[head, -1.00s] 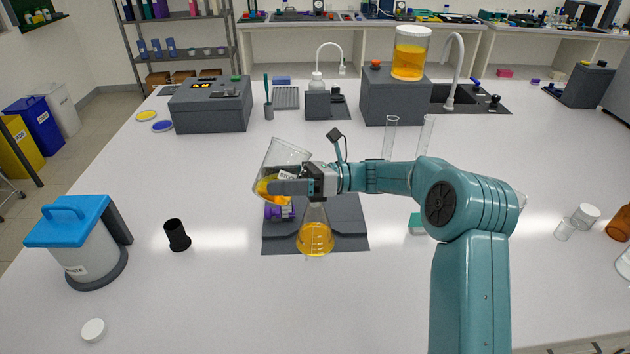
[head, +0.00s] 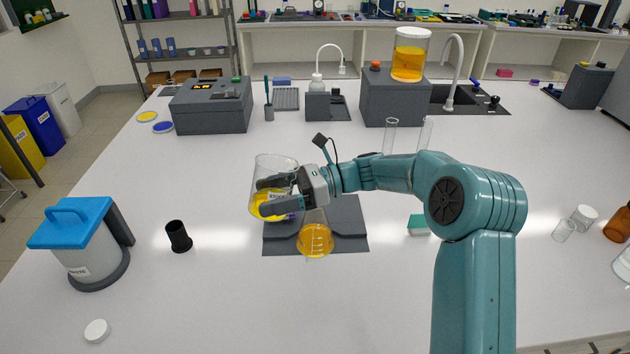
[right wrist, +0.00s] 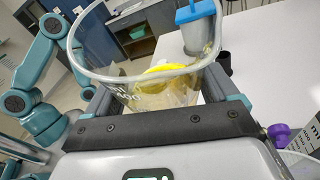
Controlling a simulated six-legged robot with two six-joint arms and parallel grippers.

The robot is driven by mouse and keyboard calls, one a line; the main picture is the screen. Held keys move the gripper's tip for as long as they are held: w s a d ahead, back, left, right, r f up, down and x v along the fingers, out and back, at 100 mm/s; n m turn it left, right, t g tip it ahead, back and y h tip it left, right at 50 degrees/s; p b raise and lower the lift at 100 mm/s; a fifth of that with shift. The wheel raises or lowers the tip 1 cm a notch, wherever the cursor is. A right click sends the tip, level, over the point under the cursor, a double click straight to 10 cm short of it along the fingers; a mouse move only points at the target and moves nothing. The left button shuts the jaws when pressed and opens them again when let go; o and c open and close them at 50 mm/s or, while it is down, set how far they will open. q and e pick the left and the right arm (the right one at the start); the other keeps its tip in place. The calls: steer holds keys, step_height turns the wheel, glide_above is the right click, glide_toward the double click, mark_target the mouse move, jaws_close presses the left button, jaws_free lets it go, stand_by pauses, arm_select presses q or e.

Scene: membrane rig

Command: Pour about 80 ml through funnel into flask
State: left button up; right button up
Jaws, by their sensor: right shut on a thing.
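My right gripper (head: 270,195) is shut on a clear glass beaker (head: 277,164) holding some yellow-orange liquid. The beaker is nearly upright, up and to the left of the flask, and no stream shows from it. In the right wrist view the beaker's rim and the yellow liquid (right wrist: 165,88) fill the space between the fingers. A conical flask (head: 315,240) with yellow-orange liquid stands upright on a dark grey base (head: 352,242). I cannot make out the funnel; the gripper covers the area over the flask's neck. My left gripper is not in view.
A grey canister with a blue lid (head: 82,250), a black cup (head: 178,236) and a white cap (head: 97,330) stand at left. A purple part (right wrist: 279,135) is close to the gripper. Glass tubes (head: 390,137) stand behind the arm.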

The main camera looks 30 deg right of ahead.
steer(key=f+h, duration=0.1)
steer(key=a+f+n+h, duration=0.1)
steer(key=f, duration=0.1)
steer(key=shift+a+n, duration=0.15)
steer(key=shift+n, duration=0.15)
steer(key=shift+s+a+f+h, duration=0.25)
steer(key=shift+f+h, duration=0.2)
steer(key=shift+h, duration=0.15)
steer(key=shift+w+g, duration=0.1)
steer(key=shift+g, duration=0.2)
